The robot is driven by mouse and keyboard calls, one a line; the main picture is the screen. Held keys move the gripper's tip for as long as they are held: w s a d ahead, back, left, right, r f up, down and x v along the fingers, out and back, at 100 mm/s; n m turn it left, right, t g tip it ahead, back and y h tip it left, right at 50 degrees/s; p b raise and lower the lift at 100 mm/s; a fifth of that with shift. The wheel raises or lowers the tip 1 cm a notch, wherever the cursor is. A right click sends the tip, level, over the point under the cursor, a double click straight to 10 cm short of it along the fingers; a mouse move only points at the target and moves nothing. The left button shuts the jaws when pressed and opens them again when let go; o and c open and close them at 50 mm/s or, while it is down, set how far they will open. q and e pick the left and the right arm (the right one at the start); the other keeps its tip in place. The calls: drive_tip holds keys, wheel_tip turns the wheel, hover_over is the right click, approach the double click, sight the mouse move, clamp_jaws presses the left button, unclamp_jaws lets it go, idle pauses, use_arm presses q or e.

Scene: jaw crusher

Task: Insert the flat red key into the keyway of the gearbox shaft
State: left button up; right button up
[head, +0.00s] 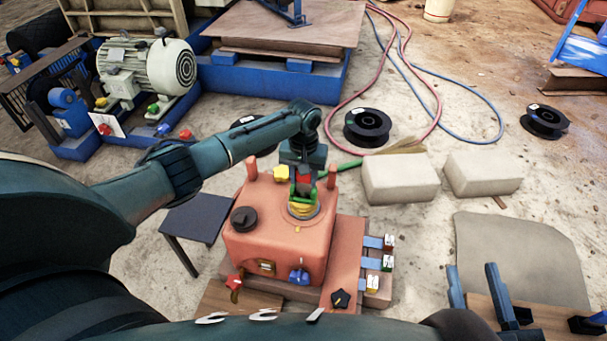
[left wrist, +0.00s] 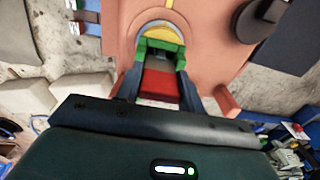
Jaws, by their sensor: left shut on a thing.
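The orange-red gearbox (head: 275,235) stands on a base plate, with a yellow shaft end (head: 300,209) on its top. My left gripper (head: 302,192) points down just above the shaft. It is shut on the flat red key (left wrist: 160,84), which shows between its fingers in the left wrist view. A green part (left wrist: 152,47) lies across the fingertips, beside the yellow shaft end (left wrist: 163,33). The keyway is hidden, and I cannot tell whether the key touches it. My right gripper (head: 473,270) is at the lower right, fingers apart and empty.
A black knob (head: 244,218) and a blue valve (head: 298,275) sit on the gearbox. A dark side table (head: 194,217) stands to its left. Two pale blocks (head: 401,179) and a black spool (head: 367,127) lie behind right.

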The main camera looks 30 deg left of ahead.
use_arm(q)
drive_tip(key=shift+f+b, duration=0.35)
drive_tip(key=shift+f, duration=0.55)
use_arm(e)
drive_tip(key=shift+f, duration=0.15)
use_arm(q)
drive_tip(key=o, duration=1.2)
drive_tip(key=shift+c, duration=0.2)
drive_tip(key=shift+r+p, duration=0.6)
drive_tip(key=shift+r, duration=0.3)
wheel_tip(320, 180, up, 10)
drive_tip(key=p, duration=0.4)
drive_tip(key=shift+r+p, duration=0.2)
drive_tip(key=shift+p, duration=0.1)
drive_tip(key=shift+r, duration=0.55)
use_arm(e)
drive_tip(key=shift+w+d+r+m+g+h, duration=0.1)
drive_tip(key=shift+d+r+m+g+h, duration=0.3)
drive_tip(key=shift+d+r+g+h, duration=0.45)
drive_tip(key=shift+a+f, duration=0.15)
drive_tip(key=shift+f, duration=0.1)
